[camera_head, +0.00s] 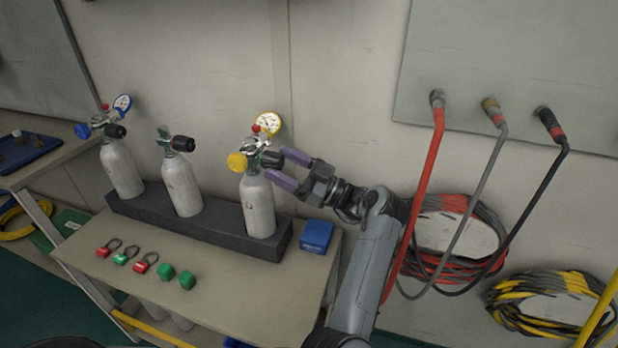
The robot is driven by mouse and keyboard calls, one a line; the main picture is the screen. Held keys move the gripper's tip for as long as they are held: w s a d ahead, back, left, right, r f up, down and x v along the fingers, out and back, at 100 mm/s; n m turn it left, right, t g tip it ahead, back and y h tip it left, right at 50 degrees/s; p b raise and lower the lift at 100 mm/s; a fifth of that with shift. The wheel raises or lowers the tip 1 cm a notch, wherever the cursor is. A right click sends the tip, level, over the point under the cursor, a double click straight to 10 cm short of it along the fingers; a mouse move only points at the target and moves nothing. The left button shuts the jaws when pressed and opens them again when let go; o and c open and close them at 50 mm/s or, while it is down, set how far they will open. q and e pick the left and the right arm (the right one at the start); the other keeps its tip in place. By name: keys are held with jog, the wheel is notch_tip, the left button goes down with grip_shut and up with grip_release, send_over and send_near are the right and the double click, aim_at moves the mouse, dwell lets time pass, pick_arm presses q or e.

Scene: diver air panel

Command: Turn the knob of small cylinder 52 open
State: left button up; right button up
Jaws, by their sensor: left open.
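Three small grey cylinders stand in a dark rack (125,207) on the bench: a left one (121,170), a middle one (181,186) and a right one (257,206). Their numbers are too small to read, so I cannot tell which is 52. The right cylinder has a yellow knob, a yellow-rimmed gauge (268,122) and a black knob (271,159) on its right side. My left gripper (279,164) is open, its purple fingertips above and below the end of this black knob. I cannot tell whether they touch it. My right gripper is not in view.
A blue box (316,236) sits right of the rack. Red and green tags (127,254) and green caps (187,280) lie on the bench front. Hoses (424,190) hang from the wall panel at right, near my left arm. Coiled hoses hang below.

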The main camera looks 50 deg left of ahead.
aim_at(283, 164)
pick_arm(q)
jog(key=b+v, duration=0.1)
jog(key=v, duration=0.3)
jog(key=shift+w+d+f, duration=0.1)
jog(key=shift+w+d, duration=0.05)
jog(key=b+v, duration=0.5)
dwell(0.4)
